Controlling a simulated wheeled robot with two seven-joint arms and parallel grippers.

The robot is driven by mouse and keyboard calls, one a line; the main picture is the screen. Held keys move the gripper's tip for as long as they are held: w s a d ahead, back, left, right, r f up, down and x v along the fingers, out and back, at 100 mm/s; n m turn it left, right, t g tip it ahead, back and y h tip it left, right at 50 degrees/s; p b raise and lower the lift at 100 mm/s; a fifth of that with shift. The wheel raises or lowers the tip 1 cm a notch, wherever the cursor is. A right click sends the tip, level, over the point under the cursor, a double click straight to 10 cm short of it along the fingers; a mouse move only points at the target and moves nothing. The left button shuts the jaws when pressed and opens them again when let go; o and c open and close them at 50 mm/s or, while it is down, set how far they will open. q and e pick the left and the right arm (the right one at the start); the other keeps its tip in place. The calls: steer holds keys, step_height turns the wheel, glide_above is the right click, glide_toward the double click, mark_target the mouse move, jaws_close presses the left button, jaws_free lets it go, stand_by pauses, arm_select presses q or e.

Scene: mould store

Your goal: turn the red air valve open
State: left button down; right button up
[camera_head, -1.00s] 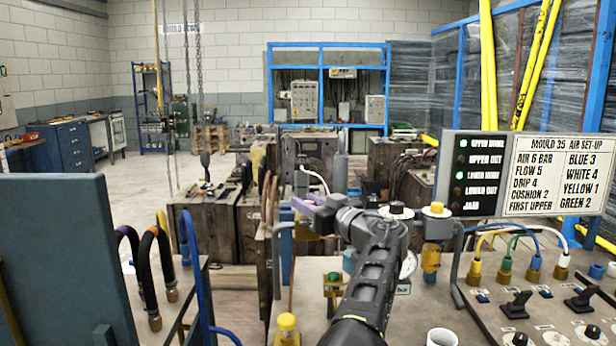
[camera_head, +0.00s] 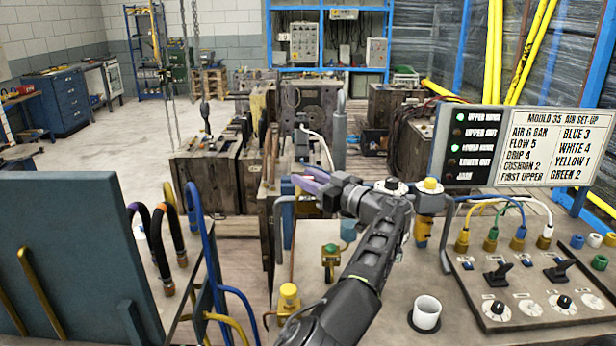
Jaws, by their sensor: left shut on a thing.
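My left gripper (camera_head: 306,181) reaches in at mid-picture, its purple-tinted fingers pointing left, shut at the end of a grey pipe (camera_head: 279,203) that bends up beside the bench. The red air valve does not show clearly; the fingers and wrist hide that spot. Only a thin reddish sliver shows between the fingers, so how far the valve is turned cannot be seen. My right gripper is out of view.
A white cup (camera_head: 426,313), a yellow knob (camera_head: 289,295) and a green-topped fitting (camera_head: 330,256) stand near my forearm. The switch panel (camera_head: 535,301) is at right, below the set-up board (camera_head: 555,148). Hoses (camera_head: 205,245) loop at left.

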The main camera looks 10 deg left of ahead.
arm_select(q)
steer(key=shift+a+f, duration=0.1)
steer(key=c, duration=1)
jaws_free()
steer(key=shift+c, duration=0.2)
steer(key=shift+s+d+b, duration=0.15)
steer(key=shift+d+b, duration=0.2)
steer(key=b+v, duration=0.2)
steer(key=v, duration=0.5)
steer(key=shift+b, duration=0.3)
